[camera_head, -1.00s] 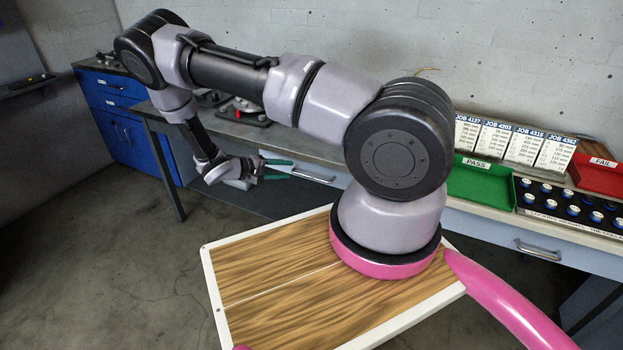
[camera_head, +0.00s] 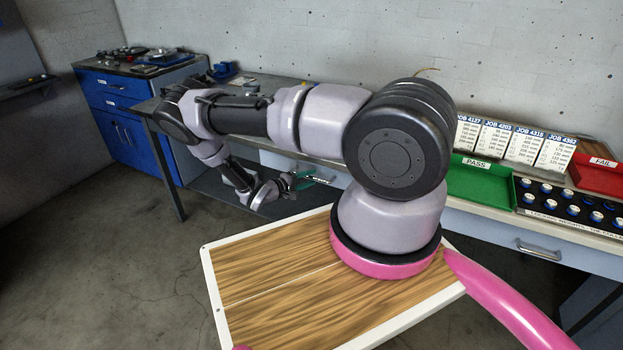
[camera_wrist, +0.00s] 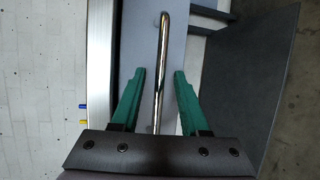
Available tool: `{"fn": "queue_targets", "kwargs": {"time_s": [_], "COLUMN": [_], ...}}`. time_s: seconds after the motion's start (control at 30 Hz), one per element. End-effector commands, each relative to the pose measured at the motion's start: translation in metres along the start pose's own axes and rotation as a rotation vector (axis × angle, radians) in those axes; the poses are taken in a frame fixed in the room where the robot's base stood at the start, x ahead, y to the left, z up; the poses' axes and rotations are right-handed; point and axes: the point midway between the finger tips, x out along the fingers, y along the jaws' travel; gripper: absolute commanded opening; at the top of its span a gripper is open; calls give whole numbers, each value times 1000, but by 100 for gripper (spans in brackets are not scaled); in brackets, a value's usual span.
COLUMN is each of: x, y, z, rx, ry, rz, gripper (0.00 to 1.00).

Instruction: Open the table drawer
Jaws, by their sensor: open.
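The table drawer (camera_head: 276,162) has a pale grey front under the workbench top and looks shut. Its handle (camera_head: 322,181) is a thin metal bar. In the wrist view the drawer front (camera_wrist: 180,40) shows with the handle (camera_wrist: 162,45) running up the picture. My gripper (camera_head: 303,179) is at this handle with its green fingers apart. In the wrist view my gripper (camera_wrist: 159,73) has one finger on each side of the bar, with small gaps on both sides. How deep the fingers reach around the bar I cannot tell.
A second drawer handle (camera_head: 538,250) is on the bench's right. A green PASS tray (camera_head: 481,180), red FAIL tray (camera_head: 599,176) and black rack of weights (camera_head: 570,205) stand on the bench. A blue cabinet (camera_head: 122,120) is far left. The floor (camera_head: 110,250) in front is clear.

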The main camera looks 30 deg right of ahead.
Motion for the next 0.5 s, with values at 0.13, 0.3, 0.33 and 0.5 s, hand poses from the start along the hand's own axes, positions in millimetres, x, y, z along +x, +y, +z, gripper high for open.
{"fn": "queue_targets", "kwargs": {"time_s": [0.13,0.3,0.33,0.5], "x": [10,12,12,12], "y": [0,0,0,0], "z": [0,0,0,0], "rx": [1,1,1,1], "ry": [-1,1,1,0], "rz": [0,0,0,0], "gripper": [45,45,45,14]}}
